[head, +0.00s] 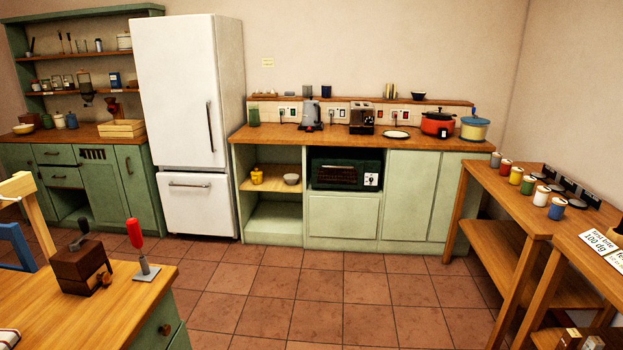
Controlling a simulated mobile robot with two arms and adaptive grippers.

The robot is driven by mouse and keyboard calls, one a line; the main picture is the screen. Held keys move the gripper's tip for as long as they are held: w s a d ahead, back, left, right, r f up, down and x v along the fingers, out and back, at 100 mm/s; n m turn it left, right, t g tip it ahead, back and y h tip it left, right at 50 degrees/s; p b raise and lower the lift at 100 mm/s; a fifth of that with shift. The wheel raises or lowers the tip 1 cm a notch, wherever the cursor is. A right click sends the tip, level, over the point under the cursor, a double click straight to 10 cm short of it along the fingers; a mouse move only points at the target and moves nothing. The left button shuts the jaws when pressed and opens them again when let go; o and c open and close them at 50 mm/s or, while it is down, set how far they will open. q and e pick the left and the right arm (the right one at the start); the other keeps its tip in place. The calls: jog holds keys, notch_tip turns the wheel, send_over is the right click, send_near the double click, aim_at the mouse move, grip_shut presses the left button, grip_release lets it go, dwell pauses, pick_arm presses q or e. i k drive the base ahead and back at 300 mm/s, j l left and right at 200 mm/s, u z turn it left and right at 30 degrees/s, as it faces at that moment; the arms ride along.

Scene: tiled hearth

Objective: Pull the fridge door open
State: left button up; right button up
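The white fridge (175,90) stands upright against the back wall, left of the middle of the head view. Its tall upper door is shut and has a dark vertical handle (210,127) near its right edge. Below it is a shut lower drawer or door (199,205) with a horizontal handle (188,184) near its top. The inside of the fridge is hidden. Neither of my grippers shows in the head view.
The tiled floor (300,290) in front of the fridge is clear. A wooden-topped counter (90,300) with a grinder (80,268) and a red-handled tool (136,240) stands at the near left. Green cabinets (410,195) adjoin the fridge's right; wooden shelving tables (510,200) stand at right.

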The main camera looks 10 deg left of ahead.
aim_at(175, 57)
jog(key=i, duration=2.15)
